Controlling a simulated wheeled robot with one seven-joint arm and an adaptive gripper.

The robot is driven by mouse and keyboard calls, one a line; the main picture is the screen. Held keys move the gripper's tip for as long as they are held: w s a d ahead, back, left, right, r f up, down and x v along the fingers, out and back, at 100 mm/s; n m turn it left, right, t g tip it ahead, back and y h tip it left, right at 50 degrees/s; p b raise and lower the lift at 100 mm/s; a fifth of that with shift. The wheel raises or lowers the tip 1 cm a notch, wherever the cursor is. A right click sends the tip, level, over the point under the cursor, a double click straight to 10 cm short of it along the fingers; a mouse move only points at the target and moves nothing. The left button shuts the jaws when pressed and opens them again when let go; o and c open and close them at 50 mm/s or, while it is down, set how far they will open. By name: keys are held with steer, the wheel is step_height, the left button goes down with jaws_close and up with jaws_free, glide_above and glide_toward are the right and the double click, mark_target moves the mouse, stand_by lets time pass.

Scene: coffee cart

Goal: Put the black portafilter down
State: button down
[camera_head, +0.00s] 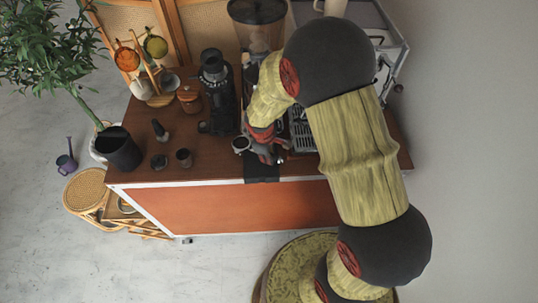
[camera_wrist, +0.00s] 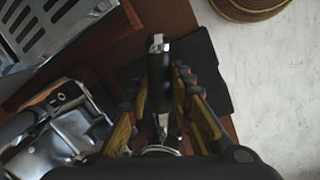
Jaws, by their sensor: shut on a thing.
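My gripper (camera_head: 267,150) is over the front edge of the brown cart top, shut on the black portafilter. In the wrist view, the portafilter's dark handle (camera_wrist: 160,72) runs between the two fingers (camera_wrist: 158,100), its metal end cap pointing up the picture. Its metal head shows partly at the bottom of that view, mostly hidden by my wrist. In the head view, a round metal head (camera_head: 241,144) shows left of the fingers. A black mat (camera_head: 262,172) lies below at the cart edge and also shows in the wrist view (camera_wrist: 217,80). I cannot tell whether the portafilter touches it.
A grinder (camera_head: 257,15) and the espresso machine (camera_head: 395,45) stand behind, partly hidden by my arm. A black device (camera_head: 216,85), a wooden-lidded jar (camera_head: 189,98) and small dark tools (camera_head: 160,130) stand left.

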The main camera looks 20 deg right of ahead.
steer(key=shift+f, duration=0.15)
steer(key=c, duration=1.7)
jaws_free()
steer(key=shift+o, duration=0.7)
steer(key=s+a+r+m+t+p, duration=0.15)
steer(key=s+r, duration=0.25)
steer(key=r, duration=0.9)
steer(key=s+d+r+m, duration=0.1)
steer(key=s+r+m, duration=0.15)
steer(key=r, duration=1.05)
steer(key=s+r+m+t+y, duration=0.1)
steer(key=s+r+m, duration=0.1)
steer(key=s+r, duration=0.3)
steer(key=s+a+r+m+t, duration=0.1)
steer(key=s+r+m, duration=0.2)
steer(key=s, duration=0.6)
step_height(320, 180, up, 2)
steer(key=shift+s+a+t+y, duration=0.15)
steer(key=shift+s+t+y, duration=0.1)
steer(key=shift+t+y, duration=0.15)
